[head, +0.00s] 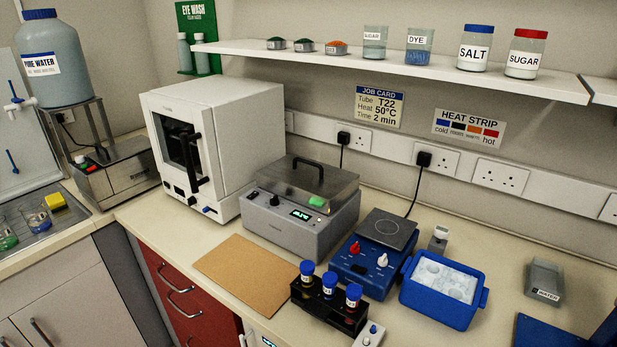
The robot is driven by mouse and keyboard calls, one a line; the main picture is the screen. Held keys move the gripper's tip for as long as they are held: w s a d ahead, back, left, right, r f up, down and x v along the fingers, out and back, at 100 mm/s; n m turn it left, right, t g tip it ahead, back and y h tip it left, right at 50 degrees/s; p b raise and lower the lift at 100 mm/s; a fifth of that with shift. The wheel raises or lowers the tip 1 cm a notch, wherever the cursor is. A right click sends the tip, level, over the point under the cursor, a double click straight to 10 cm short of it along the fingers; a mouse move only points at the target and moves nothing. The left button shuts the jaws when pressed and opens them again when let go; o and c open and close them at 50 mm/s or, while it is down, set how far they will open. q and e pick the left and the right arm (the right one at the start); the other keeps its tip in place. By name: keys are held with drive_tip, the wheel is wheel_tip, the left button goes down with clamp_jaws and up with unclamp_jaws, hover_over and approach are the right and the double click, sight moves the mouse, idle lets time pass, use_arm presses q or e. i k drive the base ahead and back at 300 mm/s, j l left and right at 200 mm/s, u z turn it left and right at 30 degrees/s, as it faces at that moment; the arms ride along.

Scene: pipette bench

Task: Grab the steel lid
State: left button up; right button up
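The steel lid (280,180) is a grey, shiny cover with a black arched handle (308,168) on top. It sits on the grey water bath (282,228) in the middle of the bench. The bath has a black knob and a small lit display on its front. A bright green patch shows at the lid's right end. Neither of my grippers is in view.
A white oven (228,120) stands close at the lid's left. A blue hotplate (365,262), a blue ice tub (438,312) and a black tube rack (328,315) stand to the right and front. A brown board (243,272) lies flat before the bath. A shelf (400,62) runs above.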

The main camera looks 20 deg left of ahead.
sight(319, 186)
drive_tip(key=j+u, duration=0.1)
drive_tip(key=j, duration=0.3)
drive_tip(key=i+j+u, duration=0.15)
drive_tip(key=j, duration=0.2)
drive_tip(key=j+u, duration=0.1)
drive_tip(key=j, duration=0.3)
drive_tip(key=i+j+u, duration=0.15)
drive_tip(key=j, duration=0.2)
